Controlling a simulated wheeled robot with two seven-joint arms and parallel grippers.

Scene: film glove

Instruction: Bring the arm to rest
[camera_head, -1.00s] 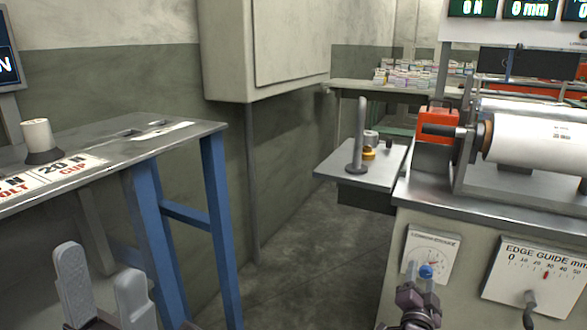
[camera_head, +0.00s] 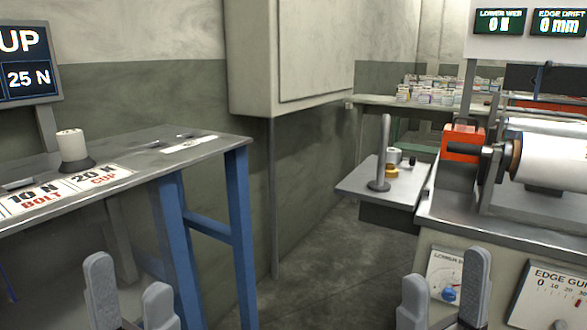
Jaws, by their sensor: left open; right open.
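My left gripper (camera_head: 130,300) is at the lower left, in front of the blue-legged table. Its two grey fingers are apart with nothing between them. My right gripper (camera_head: 445,298) is at the lower right, in front of the machine's panel. Its two grey fingers are also apart and hold nothing. The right fingers partly cover a dial plate (camera_head: 438,268) with a blue knob (camera_head: 449,294). The arms behind both grippers are mostly below the picture's edge.
A grey table (camera_head: 130,160) with a white spool (camera_head: 71,146) stands at the left. A machine with a white roll (camera_head: 552,162) is at the right. A side shelf (camera_head: 357,188) carries an upright post (camera_head: 384,150). Open floor (camera_head: 330,260) lies between.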

